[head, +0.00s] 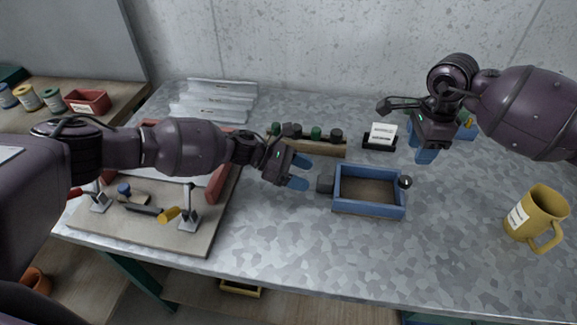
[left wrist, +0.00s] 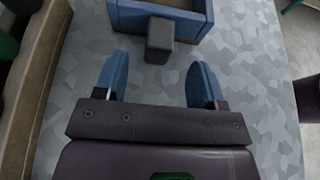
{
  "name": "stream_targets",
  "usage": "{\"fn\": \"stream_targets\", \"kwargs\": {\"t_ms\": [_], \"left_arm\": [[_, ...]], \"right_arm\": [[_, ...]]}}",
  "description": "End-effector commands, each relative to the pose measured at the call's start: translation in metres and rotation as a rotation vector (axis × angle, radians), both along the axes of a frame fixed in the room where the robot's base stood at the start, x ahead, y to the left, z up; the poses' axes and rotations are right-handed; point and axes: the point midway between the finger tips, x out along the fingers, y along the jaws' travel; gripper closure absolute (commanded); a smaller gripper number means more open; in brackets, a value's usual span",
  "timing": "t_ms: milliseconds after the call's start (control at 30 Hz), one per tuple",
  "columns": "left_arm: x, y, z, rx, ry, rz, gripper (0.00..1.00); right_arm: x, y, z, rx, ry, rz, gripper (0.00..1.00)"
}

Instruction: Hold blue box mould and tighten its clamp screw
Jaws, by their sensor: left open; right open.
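The blue box mould (head: 369,209) sits on the metal table, open at the top with a brownish inside. A dark grey block (head: 325,183) sticks out from its left side, and a dark round knob (head: 405,182) is at its right side. My left gripper (head: 299,173) is open just left of the grey block, its blue fingers pointing at it. In the left wrist view the grey block (left wrist: 160,38) lies ahead between the open fingers, with part of the mould (left wrist: 203,18) behind it. My right gripper (head: 427,152) is open above the table, behind and right of the mould.
A yellow mug (head: 536,216) stands at the right. A wooden rack (head: 320,147) with several dark and green knobs and a small card holder (head: 380,137) are behind the mould. A board (head: 150,226) with clamps lies at the left. The table in front of the mould is clear.

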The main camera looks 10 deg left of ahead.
Motion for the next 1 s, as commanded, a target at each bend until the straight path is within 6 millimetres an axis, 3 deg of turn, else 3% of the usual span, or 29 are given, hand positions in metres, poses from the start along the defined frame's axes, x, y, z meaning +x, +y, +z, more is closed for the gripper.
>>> {"fn": "stream_targets", "kwargs": {"t_ms": [300,800,1000], "left_arm": [[0.0,-0.041,-0.016,-0.001,0.001,0.0,0.36],[0.001,-0.052,-0.021,0.0,0.0,0.002,0.36],[0.001,-0.052,-0.021,0.0,0.0,0.002,0.65]], "right_arm": [[0.0,0.0,0.0,0.0,0.0,0.0,0.57],[0.0,0.0,0.0,0.0,0.0,0.0,0.57],[0.0,0.0,0.0,0.0,0.0,0.0,0.57]]}}
